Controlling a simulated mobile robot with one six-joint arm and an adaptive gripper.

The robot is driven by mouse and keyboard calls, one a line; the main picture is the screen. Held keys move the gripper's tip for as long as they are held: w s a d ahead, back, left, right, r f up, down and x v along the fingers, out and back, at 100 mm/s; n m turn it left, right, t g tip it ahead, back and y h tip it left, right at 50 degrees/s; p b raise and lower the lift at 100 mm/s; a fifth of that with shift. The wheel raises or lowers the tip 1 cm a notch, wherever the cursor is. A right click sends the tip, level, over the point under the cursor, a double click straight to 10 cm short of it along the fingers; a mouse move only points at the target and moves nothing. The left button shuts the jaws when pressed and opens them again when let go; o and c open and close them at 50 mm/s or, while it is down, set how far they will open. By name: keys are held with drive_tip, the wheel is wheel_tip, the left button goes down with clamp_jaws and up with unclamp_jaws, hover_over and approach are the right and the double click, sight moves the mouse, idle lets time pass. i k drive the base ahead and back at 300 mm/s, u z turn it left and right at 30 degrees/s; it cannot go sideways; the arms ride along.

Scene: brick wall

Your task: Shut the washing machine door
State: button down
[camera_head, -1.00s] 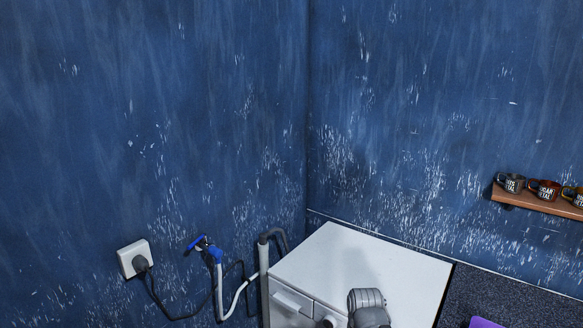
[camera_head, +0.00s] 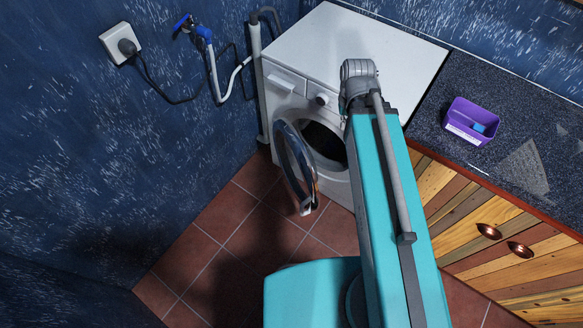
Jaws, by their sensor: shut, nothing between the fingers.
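The white washing machine (camera_head: 345,45) stands in the corner in the camera_head view. Its round door (camera_head: 296,166) is open, swung out to the left of the dark drum opening (camera_head: 322,140). The door has a dark glass middle and a shiny rim. My turquoise arm with its grey joint rises in front of the machine and covers the right part of its front. My gripper does not show in this view.
A dark worktop (camera_head: 470,85) with a purple box (camera_head: 470,121) adjoins the machine on the right, above a wooden cabinet (camera_head: 500,240). A socket (camera_head: 120,43), cable and hoses (camera_head: 213,65) are on the left wall. The tiled floor (camera_head: 250,225) left of the door looks clear.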

sight(282, 128)
drive_tip(key=u, duration=0.3)
drive_tip(key=k, duration=1.6)
drive_tip(key=z, duration=0.35)
drive_tip(key=i, duration=1)
drive_tip(key=u, duration=0.05)
